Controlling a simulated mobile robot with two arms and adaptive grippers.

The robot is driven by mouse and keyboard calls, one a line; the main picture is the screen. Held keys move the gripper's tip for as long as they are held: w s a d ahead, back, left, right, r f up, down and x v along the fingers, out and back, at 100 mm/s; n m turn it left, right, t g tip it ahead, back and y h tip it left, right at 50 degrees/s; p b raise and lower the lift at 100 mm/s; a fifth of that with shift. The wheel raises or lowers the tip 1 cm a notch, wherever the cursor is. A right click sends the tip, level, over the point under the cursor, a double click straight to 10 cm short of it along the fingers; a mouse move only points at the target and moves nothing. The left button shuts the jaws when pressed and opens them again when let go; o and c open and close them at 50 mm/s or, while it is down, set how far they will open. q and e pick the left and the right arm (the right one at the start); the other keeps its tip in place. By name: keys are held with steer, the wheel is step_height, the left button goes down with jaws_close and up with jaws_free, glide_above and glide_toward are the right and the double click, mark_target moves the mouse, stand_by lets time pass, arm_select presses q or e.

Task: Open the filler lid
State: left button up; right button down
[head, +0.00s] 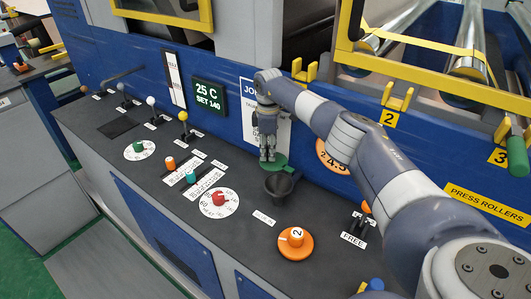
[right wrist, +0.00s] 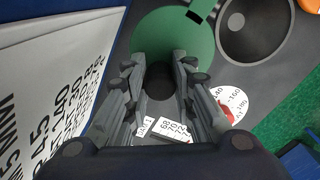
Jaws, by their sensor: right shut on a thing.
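The green filler lid (head: 281,164) is a round disc beside the black filler cup (head: 278,186) on the dark console top. The cup's mouth shows uncovered in the head view. In the right wrist view the lid (right wrist: 174,30) lies beside the cup (right wrist: 255,28), with a small green tab on the cup side. My right gripper (head: 267,158) points down over the lid. In the wrist view its fingers (right wrist: 159,56) stand on both sides of a dark round knob (right wrist: 158,82) and are shut on it. My left gripper is not in view.
An orange knob (head: 295,242) and a red-pointer dial (head: 219,203) sit near the cup. A FREE lever (head: 360,220) stands to the right. The blue machine wall (head: 225,70) with a temperature display (head: 209,96) rises close behind the gripper. Small levers line the console's left.

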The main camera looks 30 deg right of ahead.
steer(key=shift+w+d+r+m, duration=0.15)
steer(key=shift+d+m, duration=0.25)
steer(key=shift+m, duration=0.1)
steer(key=c, duration=1.3)
jaws_free()
steer(key=shift+c, duration=0.2)
step_height(320, 180, up, 12)
